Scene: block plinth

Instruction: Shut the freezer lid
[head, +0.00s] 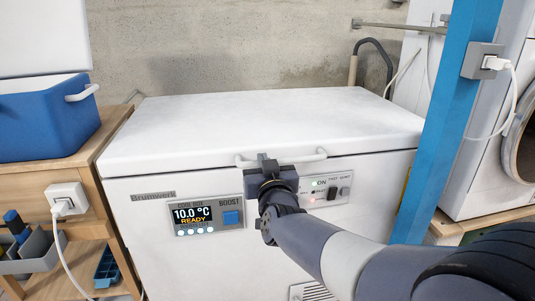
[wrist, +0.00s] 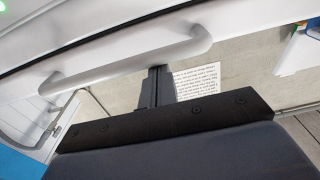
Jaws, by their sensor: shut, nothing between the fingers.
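The white freezer lid (head: 260,120) lies flat across the top of the chest freezer (head: 150,225), and only a thin dark seam shows beneath its front edge. The lid's white bar handle (head: 308,157) runs along that front edge; it also shows in the wrist view (wrist: 120,66). My gripper (head: 263,160) is at the left half of the handle, in front of the lid. In the wrist view its dark fingers (wrist: 158,72) are shut together beside the handle bar, holding nothing. I cannot tell whether they touch the handle.
A display panel (head: 205,217) and a switch panel (head: 328,189) are on the freezer front. A wooden bench (head: 118,118) with a blue cool box (head: 45,118) stands left. A blue post (head: 447,110) and a washing machine (head: 490,165) stand right. The lid's top is clear.

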